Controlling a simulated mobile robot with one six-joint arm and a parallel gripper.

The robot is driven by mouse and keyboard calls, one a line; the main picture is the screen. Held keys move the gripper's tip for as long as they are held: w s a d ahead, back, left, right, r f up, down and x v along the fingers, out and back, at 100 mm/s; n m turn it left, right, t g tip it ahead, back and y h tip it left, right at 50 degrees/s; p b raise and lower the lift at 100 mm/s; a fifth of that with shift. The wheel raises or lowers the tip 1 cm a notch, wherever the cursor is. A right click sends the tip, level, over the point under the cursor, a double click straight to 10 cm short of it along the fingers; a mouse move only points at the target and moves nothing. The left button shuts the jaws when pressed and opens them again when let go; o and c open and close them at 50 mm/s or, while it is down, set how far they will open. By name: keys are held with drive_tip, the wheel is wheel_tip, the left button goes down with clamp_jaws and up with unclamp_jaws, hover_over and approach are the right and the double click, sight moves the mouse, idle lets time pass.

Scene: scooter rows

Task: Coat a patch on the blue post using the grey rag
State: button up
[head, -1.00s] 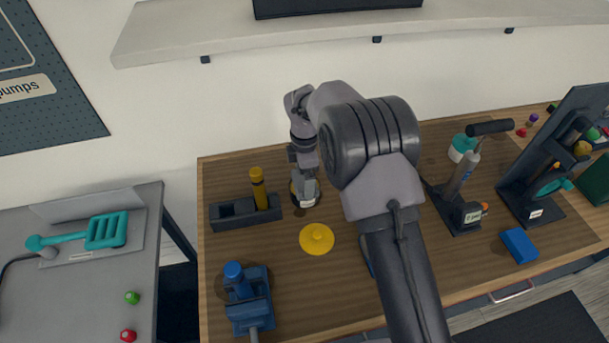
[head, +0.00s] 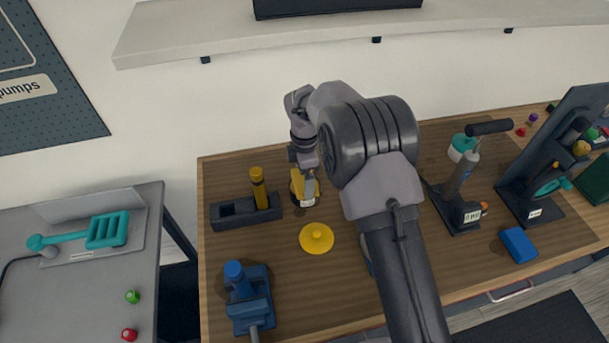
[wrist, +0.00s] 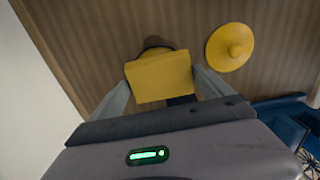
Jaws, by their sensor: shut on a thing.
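My gripper (head: 305,190) is shut on a yellow block-like piece (wrist: 160,77), seen between both fingers in the wrist view; I see no grey on it, and no separate grey rag is in view. The piece is at the mouth of a dark-rimmed pot with a white label (head: 308,203); how deep it sits is hidden. The blue post (head: 234,271) stands upright in a blue vise (head: 250,312) at the table's front left. A yellow lid (head: 316,238) with a knob lies beside the pot.
A dark holder (head: 230,215) with an upright yellow post (head: 258,186) stands left of the pot. A black-handled tool stand (head: 465,213), a teal-lidded jar (head: 461,148) and a blue block (head: 518,245) are at right. A grey side table (head: 75,285) stands at left.

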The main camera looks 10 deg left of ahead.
wheel_tip(320, 180, up, 7)
drive_tip(key=p, duration=0.6)
drive_tip(key=shift+r, duration=0.1)
drive_tip(key=shift+f, duration=0.2)
